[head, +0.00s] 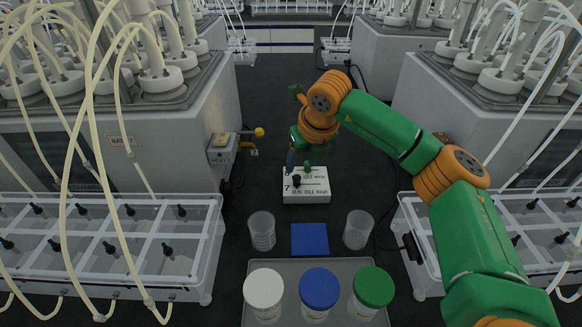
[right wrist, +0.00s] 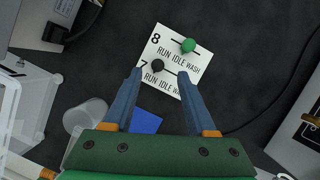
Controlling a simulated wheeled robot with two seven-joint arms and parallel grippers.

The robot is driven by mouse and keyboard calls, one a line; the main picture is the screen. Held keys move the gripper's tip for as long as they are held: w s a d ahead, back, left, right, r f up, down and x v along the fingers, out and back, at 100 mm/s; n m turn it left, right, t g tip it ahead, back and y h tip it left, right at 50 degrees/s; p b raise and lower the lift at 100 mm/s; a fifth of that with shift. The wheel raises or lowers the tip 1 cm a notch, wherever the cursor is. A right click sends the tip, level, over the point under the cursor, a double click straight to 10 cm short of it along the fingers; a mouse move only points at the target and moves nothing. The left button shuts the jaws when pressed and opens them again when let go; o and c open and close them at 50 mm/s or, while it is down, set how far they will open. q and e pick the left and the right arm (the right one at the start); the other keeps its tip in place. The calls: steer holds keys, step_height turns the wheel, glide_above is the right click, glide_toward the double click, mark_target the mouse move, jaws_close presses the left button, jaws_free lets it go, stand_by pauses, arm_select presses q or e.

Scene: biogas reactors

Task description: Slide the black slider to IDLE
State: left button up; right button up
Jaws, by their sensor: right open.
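A white switch box (head: 318,195) stands on the dark floor between the reactors. Its row 7, marked RUN, IDLE, WASH, has a black slider (head: 296,181) at the RUN end of its slot. It also shows in the right wrist view as the black slider (right wrist: 157,66). Row 8 has a green slider (right wrist: 188,45) near IDLE. My right gripper (right wrist: 160,72) is open over the box, its two blue-grey fingers on either side of the black slider with gaps. Whether the fingertips touch the box, I cannot tell. My left gripper is not in view.
Two clear cups (head: 262,232) and (head: 358,230) flank a blue mat (head: 310,239) in front of the box. A grey tray (head: 342,268) holds jars with white, blue and green lids. A yellow-knobbed valve (head: 259,132) sticks out at left. White racks stand on both sides.

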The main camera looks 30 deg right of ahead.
mark_target(297, 177)
steer(key=x, duration=0.3)
steer(key=p+x, duration=0.1)
steer(key=shift+s+a+f, duration=0.2)
steer(key=shift+s+f, duration=0.05)
steer(key=shift+f, duration=0.05)
steer(key=shift+w+f, duration=0.15)
steer(key=shift+f, duration=0.05)
steer(key=shift+r, duration=0.15)
steer(key=c, duration=0.5)
jaws_close()
